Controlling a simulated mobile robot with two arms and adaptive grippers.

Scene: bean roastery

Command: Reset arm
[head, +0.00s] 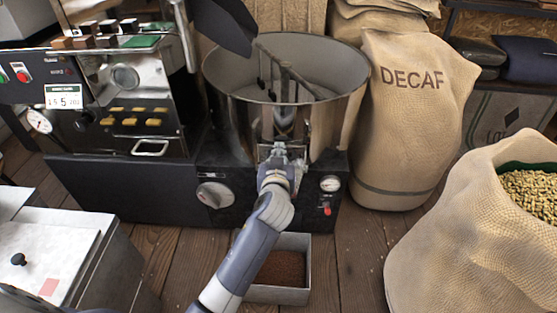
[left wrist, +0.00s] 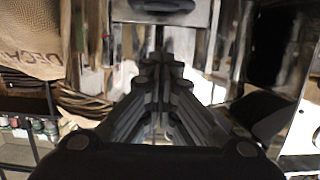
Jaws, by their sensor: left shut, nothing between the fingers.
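My left arm reaches up from the bottom of the head view. Its gripper (head: 282,150) is at the front of the round metal drum (head: 240,110), above the black machine base. In the left wrist view the fingers of the left gripper (left wrist: 160,72) lie close together, with nothing seen between them. A shiny metal part is just beyond the fingertips; I cannot tell whether they touch it. My right gripper is in neither view.
A metal bin (head: 275,294) of dark brown grounds sits on the floor below my left arm. A DECAF sack (head: 415,120) stands right of the drum. An open sack (head: 460,240) of beans is nearer at right. A roaster control panel (head: 65,95) stands left.

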